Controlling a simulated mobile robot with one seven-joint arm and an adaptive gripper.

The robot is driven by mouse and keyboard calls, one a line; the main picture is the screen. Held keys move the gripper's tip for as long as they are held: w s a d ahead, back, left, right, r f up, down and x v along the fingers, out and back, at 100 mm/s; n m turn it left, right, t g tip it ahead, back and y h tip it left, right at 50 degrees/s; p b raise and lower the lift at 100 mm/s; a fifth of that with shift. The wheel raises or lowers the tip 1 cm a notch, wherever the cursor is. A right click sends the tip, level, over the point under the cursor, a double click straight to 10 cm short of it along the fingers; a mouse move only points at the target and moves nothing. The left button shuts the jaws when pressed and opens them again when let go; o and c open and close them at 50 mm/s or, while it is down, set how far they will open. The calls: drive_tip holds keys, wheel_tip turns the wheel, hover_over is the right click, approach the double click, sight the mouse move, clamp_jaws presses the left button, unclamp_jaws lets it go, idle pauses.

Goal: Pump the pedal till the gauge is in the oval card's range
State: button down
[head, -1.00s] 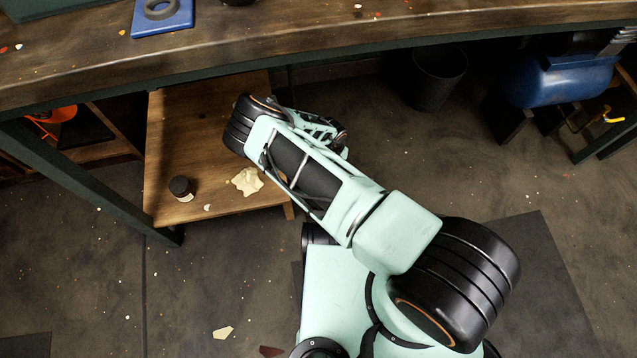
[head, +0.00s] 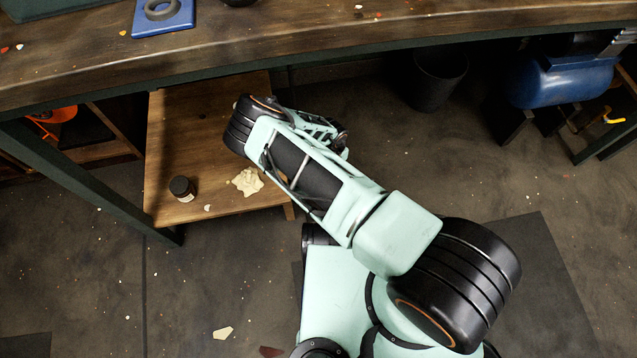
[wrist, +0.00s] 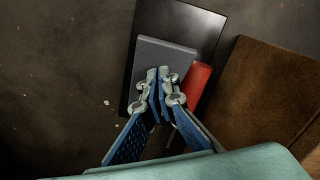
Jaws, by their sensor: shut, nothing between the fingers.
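In the wrist view, a flat grey plate (wrist: 170,52), which looks like the pedal, lies on a larger dark base (wrist: 205,25). A red cylinder (wrist: 196,80) sits beside the grey plate on its right. My gripper (wrist: 157,76) is shut and empty, with its fingertips over the grey plate. I cannot tell whether the tips touch it. In the head view my arm hides the gripper and the pedal. I cannot make out a gauge or an oval card in either view.
A low wooden platform (head: 200,130) under the workbench (head: 300,45) holds a small dark jar (head: 182,189) and pale scraps. A black bin (head: 436,78) and a blue tank (head: 562,80) stand at right. Brown wood (wrist: 265,100) borders the pedal's right side in the wrist view.

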drive_tip(key=shift+f, duration=0.15)
drive_tip(key=shift+f, duration=1.7)
drive_tip(key=shift+w+a+f, duration=0.1)
drive_tip(key=shift+w+f, duration=0.05)
drive_tip(key=shift+f, duration=1.35)
drive_tip(key=shift+w+r, duration=0.1)
drive_tip(key=shift+r, duration=0.3)
wheel_tip(320, 180, up, 4)
drive_tip(key=p, duration=0.4)
drive_tip(key=shift+s, duration=0.2)
